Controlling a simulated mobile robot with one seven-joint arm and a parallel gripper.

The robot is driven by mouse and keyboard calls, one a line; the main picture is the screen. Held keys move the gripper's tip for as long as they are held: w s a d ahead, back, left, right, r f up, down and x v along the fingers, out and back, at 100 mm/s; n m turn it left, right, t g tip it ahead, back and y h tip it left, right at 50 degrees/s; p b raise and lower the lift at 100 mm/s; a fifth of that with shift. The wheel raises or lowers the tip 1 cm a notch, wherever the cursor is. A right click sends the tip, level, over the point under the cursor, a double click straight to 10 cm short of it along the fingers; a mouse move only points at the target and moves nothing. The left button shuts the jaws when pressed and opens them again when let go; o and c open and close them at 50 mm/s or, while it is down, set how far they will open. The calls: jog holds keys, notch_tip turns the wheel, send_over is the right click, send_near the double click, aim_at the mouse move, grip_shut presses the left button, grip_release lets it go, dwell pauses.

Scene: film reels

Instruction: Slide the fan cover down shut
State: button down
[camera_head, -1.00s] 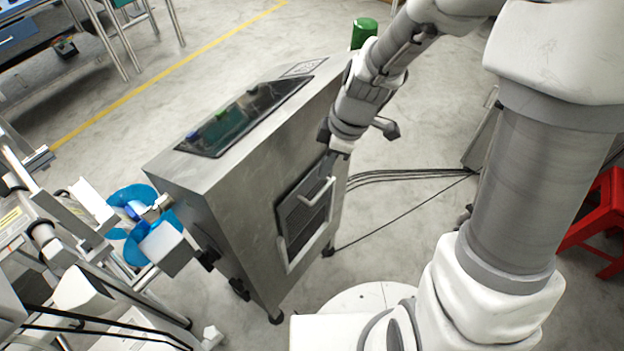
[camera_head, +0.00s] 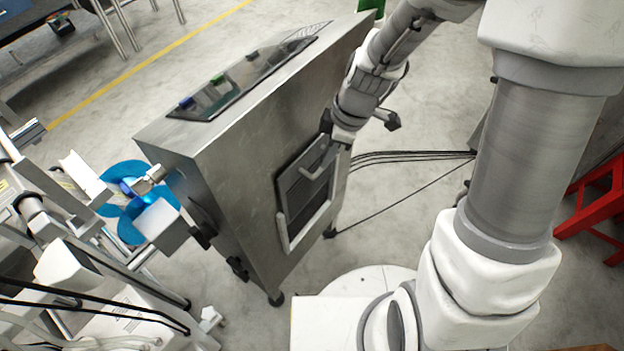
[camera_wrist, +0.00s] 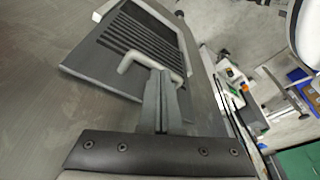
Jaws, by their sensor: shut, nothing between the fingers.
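A dark glass panel (camera_head: 240,80) lies in the cabinet's top. A machine with a blue reel (camera_head: 128,180) stands at the left. Black cables (camera_head: 410,155) run across the floor behind the cabinet. A red stool (camera_head: 592,210) is at the right edge.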

jog(key=shift+f, duration=0.1)
notch_tip(320, 180, down, 17)
jog(key=b, duration=1.6)
jog(key=a+p+v, duration=0.1)
jog(key=p+v, duration=0.5)
jog(key=v, duration=0.3)
jog(key=shift+r, duration=0.45)
dwell(0.6)
dwell(0.4)
